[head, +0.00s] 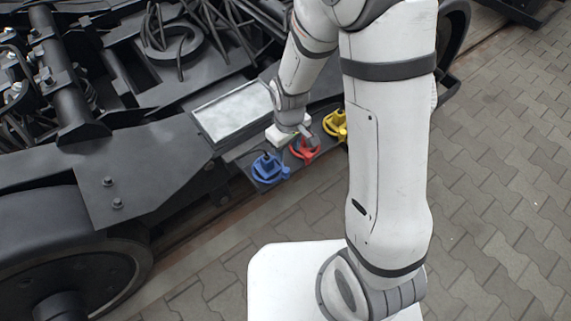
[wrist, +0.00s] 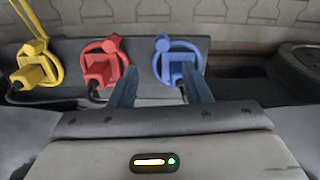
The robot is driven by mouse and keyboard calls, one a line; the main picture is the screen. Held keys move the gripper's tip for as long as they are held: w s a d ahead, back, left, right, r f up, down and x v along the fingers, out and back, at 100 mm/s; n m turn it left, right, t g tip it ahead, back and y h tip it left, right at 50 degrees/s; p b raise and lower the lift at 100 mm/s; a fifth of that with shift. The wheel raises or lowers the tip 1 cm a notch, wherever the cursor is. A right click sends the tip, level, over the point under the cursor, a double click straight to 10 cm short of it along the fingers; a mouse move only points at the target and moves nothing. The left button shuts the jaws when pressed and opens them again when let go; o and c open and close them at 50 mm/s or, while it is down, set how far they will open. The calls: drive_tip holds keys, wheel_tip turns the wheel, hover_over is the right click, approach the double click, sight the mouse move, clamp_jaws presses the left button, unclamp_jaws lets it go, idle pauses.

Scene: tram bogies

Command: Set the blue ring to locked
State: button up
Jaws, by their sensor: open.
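The blue ring (head: 266,178) is around a blue plug on a dark plate at the bogie's side. In the wrist view the blue ring (wrist: 196,50) has a round knob at its upper left, and its lower part is partly hidden by my right finger. My gripper (wrist: 160,70) is open, with nothing between its fingers. Its left finger shows between the red and blue plugs; its right finger overlaps the blue plug in the picture. In the head view my gripper (head: 306,131) appears by the red ring. Contact with anything cannot be told.
A red ring (wrist: 122,58) and plug sit left of the blue one in the wrist view, and a yellow ring (wrist: 56,68) further left. A grey tray (head: 232,112) lies behind the plate. Black cables and bogie parts surround it. Paving (head: 500,200) is clear at the right.

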sight(286, 170)
drive_tip(key=f, duration=0.2)
drive_tip(key=shift+a+f, duration=0.3)
drive_tip(key=shift+f, duration=0.05)
wheel_tip(286, 170, down, 7)
drive_tip(key=shift+f+b, duration=0.1)
drive_tip(key=shift+b, duration=1)
drive_tip(key=shift+c, duration=0.5)
clamp_jaws()
